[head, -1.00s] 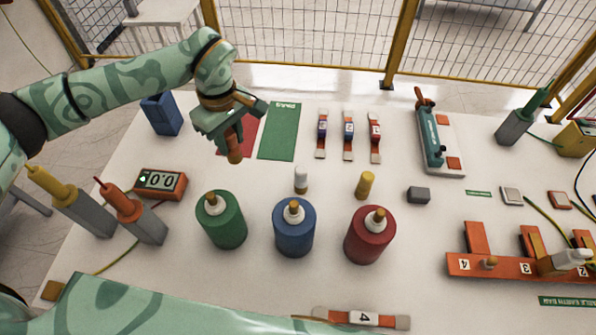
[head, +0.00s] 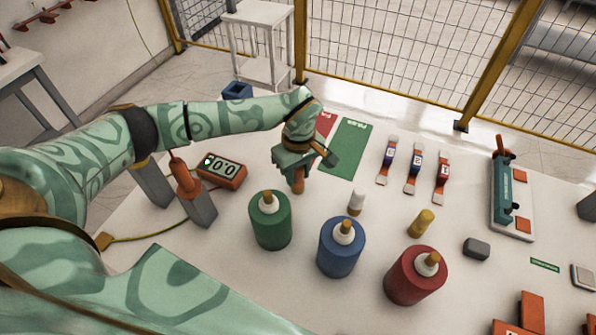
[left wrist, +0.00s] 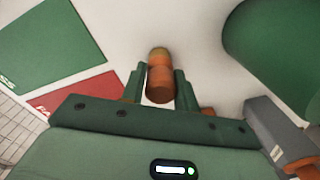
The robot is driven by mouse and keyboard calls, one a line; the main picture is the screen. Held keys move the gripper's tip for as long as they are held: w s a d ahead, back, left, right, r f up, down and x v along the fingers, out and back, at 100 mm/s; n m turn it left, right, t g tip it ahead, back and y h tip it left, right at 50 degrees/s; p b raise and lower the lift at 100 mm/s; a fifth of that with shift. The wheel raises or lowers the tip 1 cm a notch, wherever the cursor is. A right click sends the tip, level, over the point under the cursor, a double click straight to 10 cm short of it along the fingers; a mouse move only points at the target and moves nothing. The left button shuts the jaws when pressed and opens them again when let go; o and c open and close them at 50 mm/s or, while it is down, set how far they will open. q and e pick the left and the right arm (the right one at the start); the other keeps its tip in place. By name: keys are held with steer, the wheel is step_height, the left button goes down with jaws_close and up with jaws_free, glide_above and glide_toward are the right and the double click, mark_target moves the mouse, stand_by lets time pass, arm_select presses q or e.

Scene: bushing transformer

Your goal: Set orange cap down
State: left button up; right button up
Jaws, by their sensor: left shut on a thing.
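My left gripper (head: 297,172) is shut on the orange cap (head: 298,184), which points downward just behind the green cylinder (head: 270,228). In the left wrist view the orange cap (left wrist: 160,80) sits upright between the two fingers (left wrist: 160,88). It is low over the white table; I cannot tell if it touches. A white cap (head: 356,203) and a yellow cap (head: 422,223) stand on the table to the right. My right gripper is not in view.
A blue cylinder (head: 338,255) and a red cylinder (head: 412,283) stand in a row with the green one. A red mat (head: 326,122) and a green mat (head: 347,150) lie behind the gripper. A meter (head: 222,170) lies to the left. Bare table surrounds the white cap.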

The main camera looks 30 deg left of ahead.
arm_select(q)
steer(key=shift+f, duration=0.15)
steer(key=o, duration=1)
step_height(320, 180, up, 12)
steer(key=shift+r+p, duration=0.2)
steer(key=shift+p, duration=0.4)
